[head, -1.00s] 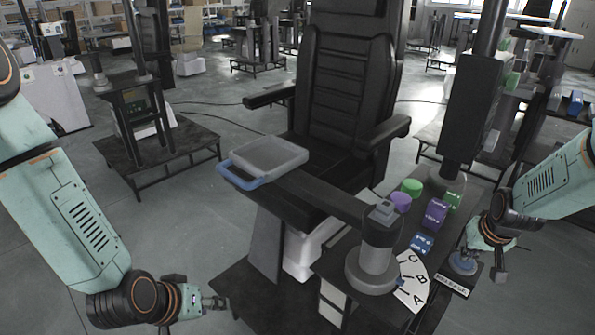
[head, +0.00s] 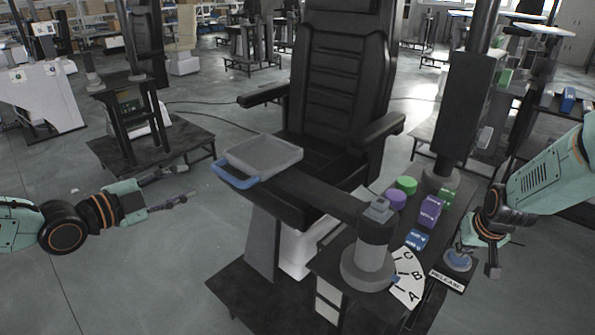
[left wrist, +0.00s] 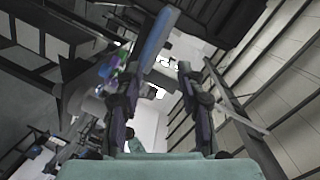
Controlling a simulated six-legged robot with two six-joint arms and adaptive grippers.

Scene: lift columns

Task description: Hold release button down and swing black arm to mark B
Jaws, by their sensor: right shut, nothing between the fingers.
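The black arm (head: 318,196) runs from a round grey pivot post (head: 368,268) to a grey tray (head: 262,153) with a blue handle (head: 236,178), over the chair seat. A white dial (head: 408,285) beside the post bears C, B and A; a small blue pointer shows near B, its exact reading unclear. My left gripper (head: 184,184) is open and empty, left of the tray handle.
A black chair (head: 345,90) stands behind the arm. Green and purple knobs (head: 397,198) and small labelled blocks (head: 429,210) stand near the dial. A black column (head: 464,105) rises behind them. The floor between my left gripper and the tray is clear.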

